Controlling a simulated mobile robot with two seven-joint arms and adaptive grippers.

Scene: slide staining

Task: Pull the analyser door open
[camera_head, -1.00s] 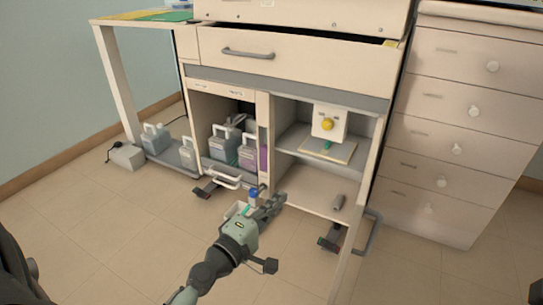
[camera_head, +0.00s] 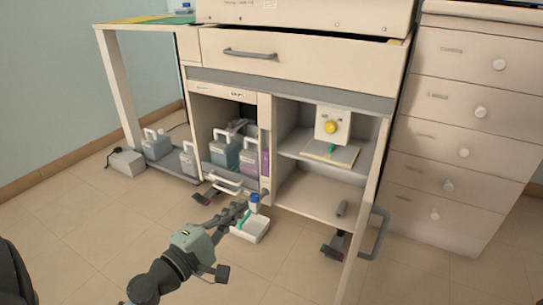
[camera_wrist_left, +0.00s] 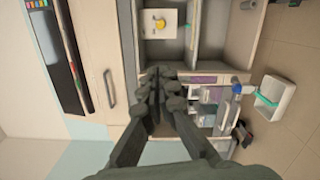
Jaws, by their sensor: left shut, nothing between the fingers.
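The analyser door (camera_head: 362,215) stands swung outward on the right side of the cabinet, seen almost edge-on. Its grey bar handle (camera_head: 376,236) is on the outer face, at the right. The compartment behind it is exposed, with a shelf and a white box with a yellow knob (camera_head: 331,127). My left gripper (camera_head: 240,207) is shut and empty, low in front of the cabinet, to the left of the door and apart from it. In the left wrist view its closed fingers (camera_wrist_left: 167,84) point at the cabinet. My right gripper is not in view.
A white tray (camera_head: 250,231) with a blue-capped bottle (camera_head: 254,203) is beside my left gripper. Several jugs (camera_head: 225,152) stand in the left bay. A drawer unit (camera_head: 450,130) stands at the right. Floor (camera_head: 90,240) at the left front is clear.

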